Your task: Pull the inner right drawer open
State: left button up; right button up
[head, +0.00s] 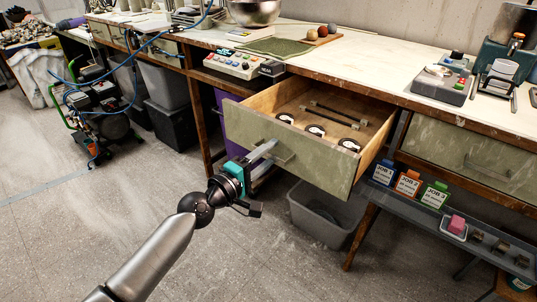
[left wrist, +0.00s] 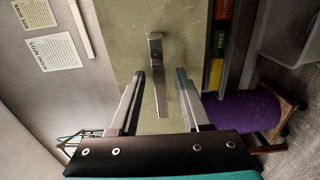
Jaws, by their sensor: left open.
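The pale green drawer (head: 300,150) under the workbench stands pulled well out, its wooden inside showing. Several round black-and-white items lie in it. Its metal bar handle (head: 287,157) is on the front face; it also shows upright in the left wrist view (left wrist: 156,58). My left gripper (head: 268,154) is at the handle, coming from the front left. In the left wrist view its two fingers (left wrist: 160,80) are apart, one on each side of the handle, with gaps visible. My right gripper is not in view.
A closed green drawer (head: 460,160) is to the right, above a shelf with job-labelled boxes (head: 407,183). A grey bin (head: 325,213) stands under the open drawer. A compressor (head: 100,108) with blue hose is at the left. The floor in front is clear.

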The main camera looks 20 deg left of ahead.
pick_arm(q)
jog(key=shift+s, duration=0.1)
jog(key=shift+s+a, duration=0.25)
jog(key=shift+s, duration=0.3)
jog(key=b+v, duration=0.4)
jog(key=v, duration=1)
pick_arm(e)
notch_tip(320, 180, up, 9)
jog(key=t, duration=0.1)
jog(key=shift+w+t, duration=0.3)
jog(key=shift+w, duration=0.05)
pick_arm(q)
jog(key=shift+w, duration=0.1)
